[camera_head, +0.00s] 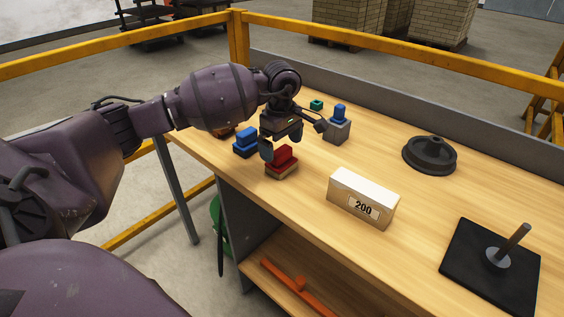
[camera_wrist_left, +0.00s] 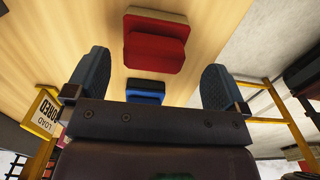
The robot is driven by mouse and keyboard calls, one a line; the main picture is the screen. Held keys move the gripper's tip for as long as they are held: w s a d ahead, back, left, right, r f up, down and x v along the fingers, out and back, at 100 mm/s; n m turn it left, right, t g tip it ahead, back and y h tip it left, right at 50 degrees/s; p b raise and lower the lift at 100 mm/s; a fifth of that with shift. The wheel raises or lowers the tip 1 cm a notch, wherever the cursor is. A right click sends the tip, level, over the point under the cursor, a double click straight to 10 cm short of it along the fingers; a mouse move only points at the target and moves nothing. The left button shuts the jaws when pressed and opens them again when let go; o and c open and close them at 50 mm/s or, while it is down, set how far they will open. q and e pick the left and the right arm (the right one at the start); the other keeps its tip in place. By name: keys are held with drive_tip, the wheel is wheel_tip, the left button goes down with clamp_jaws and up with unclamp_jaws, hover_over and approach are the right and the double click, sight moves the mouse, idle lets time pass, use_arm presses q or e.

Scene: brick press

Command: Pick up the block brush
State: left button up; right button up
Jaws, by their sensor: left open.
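A red-topped block with a tan lower layer (camera_head: 282,162), which looks like the block brush, lies on the wooden bench top near its left front edge. In the left wrist view the red block (camera_wrist_left: 155,48) is ahead of the fingers, between their lines. My left gripper (camera_head: 281,141) is just above and behind it in the head view, pointing down. Its jaws show open and empty in the left wrist view (camera_wrist_left: 156,62). The gripper partly covers the block's far side in the head view. My right gripper is not in view.
A blue-topped block (camera_head: 246,142) lies close left of the red one. A grey block with a blue knob (camera_head: 338,127), a white box marked 200 (camera_head: 363,198), a dark round part (camera_head: 430,154) and a black plate with a post (camera_head: 490,270) stand rightward. Yellow rails (camera_head: 120,47) run behind.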

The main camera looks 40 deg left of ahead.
sight(281, 160)
use_arm(q)
drive_tip(key=shift+w+a+f+b, duration=0.1)
drive_tip(key=shift+w+f+b, duration=0.1)
drive_tip(key=shift+f, duration=1.35)
drive_tip(key=shift+w+a+f+b, duration=0.1)
drive_tip(key=shift+w+f, duration=0.05)
drive_tip(key=shift+f, duration=1.35)
drive_tip(key=c, duration=0.9)
drive_tip(key=shift+o, duration=0.2)
drive_tip(key=shift+r, duration=0.15)
wheel_tip(281, 160, up, 20)
drive_tip(key=p, duration=0.1)
drive_tip(key=shift+p, duration=0.4)
